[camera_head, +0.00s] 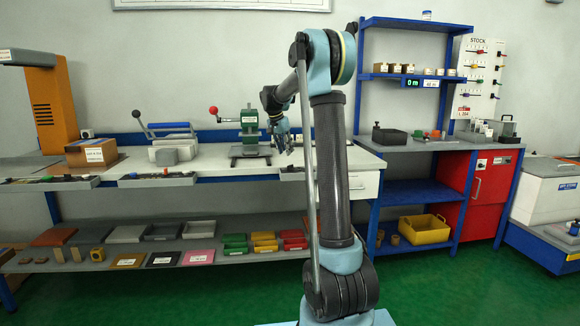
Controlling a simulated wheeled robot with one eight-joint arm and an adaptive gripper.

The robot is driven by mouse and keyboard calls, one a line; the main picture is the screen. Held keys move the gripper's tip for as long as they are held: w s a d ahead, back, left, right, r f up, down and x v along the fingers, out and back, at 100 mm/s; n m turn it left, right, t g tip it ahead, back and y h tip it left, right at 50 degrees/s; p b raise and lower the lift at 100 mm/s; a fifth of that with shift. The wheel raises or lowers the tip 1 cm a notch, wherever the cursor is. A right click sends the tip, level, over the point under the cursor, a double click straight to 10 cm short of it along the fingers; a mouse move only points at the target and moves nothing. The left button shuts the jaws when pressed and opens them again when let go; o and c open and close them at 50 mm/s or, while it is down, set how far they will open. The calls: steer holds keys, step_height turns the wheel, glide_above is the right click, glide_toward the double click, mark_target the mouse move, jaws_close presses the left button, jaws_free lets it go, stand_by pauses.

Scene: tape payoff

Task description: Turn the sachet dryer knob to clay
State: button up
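My gripper (284,142) hangs above the workbench, left of my upright arm link and just right of the green press. It looks empty, but it is too small and dark to tell whether its fingers are open or shut. A red cabinet (490,195) under the right bench has small pale plates with dark round spots, one of them a possible knob (481,164). I cannot tell whether this cabinet is the sachet dryer. No clay marking or knob setting is readable. My gripper is well to the left of this cabinet and touches nothing there.
A blue shelf rack (362,100) rises behind my arm. A yellow bin (425,229) sits low. The green floor (440,285) before the red cabinet is clear.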

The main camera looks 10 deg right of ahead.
mark_target(290, 168)
steer(key=x, duration=0.8)
steer(key=shift+f, duration=0.35)
steer(key=shift+r, duration=0.1)
jaws_close()
